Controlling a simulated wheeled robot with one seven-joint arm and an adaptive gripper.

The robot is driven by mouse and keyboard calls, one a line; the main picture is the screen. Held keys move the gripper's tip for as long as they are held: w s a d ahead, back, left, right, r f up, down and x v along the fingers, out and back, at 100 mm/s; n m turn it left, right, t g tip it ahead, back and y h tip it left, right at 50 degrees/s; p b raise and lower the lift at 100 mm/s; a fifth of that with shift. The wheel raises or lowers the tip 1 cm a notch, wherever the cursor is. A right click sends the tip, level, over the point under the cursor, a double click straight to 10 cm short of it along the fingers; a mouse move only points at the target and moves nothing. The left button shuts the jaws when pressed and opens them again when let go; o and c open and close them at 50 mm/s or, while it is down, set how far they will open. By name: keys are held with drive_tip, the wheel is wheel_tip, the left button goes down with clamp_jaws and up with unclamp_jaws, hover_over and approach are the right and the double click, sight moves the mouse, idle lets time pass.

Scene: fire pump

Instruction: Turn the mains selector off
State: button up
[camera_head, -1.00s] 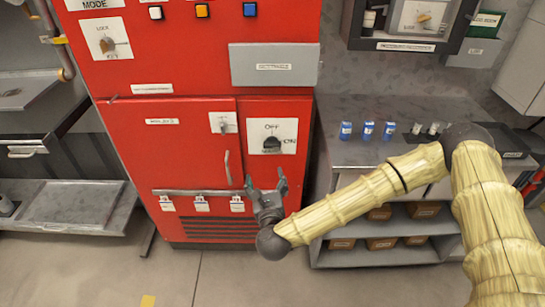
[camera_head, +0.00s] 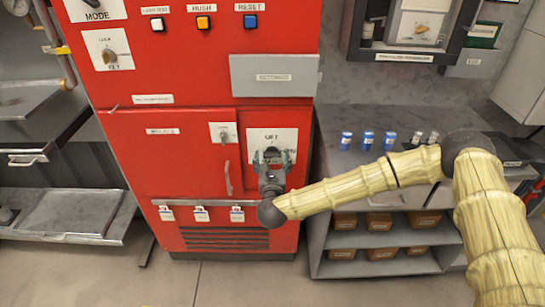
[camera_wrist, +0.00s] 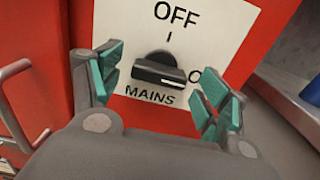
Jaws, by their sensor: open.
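The mains selector (camera_wrist: 160,69) is a black knob on a white plate (camera_wrist: 213,25) lettered OFF at the top and MAINS below. Its handle lies nearly level, and its right end is near the partly hidden ON lettering. In the head view, the white plate (camera_head: 287,136) is on the lower right of the red cabinet, with the knob mostly hidden by my gripper. My gripper (camera_head: 273,158) is in front of it. In the wrist view my gripper (camera_wrist: 165,85) is open, with one teal-padded finger on either side of the knob. I see no finger touching the knob.
A vertical door handle (camera_head: 228,178) stands left of the selector, beside a small switch plate (camera_head: 223,132). A grey box (camera_head: 274,75) sticks out above. To the right is a grey workbench (camera_head: 385,148) with several small cylinders on it.

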drive_tip(key=shift+w, duration=0.5)
drive_tip(key=c, duration=1)
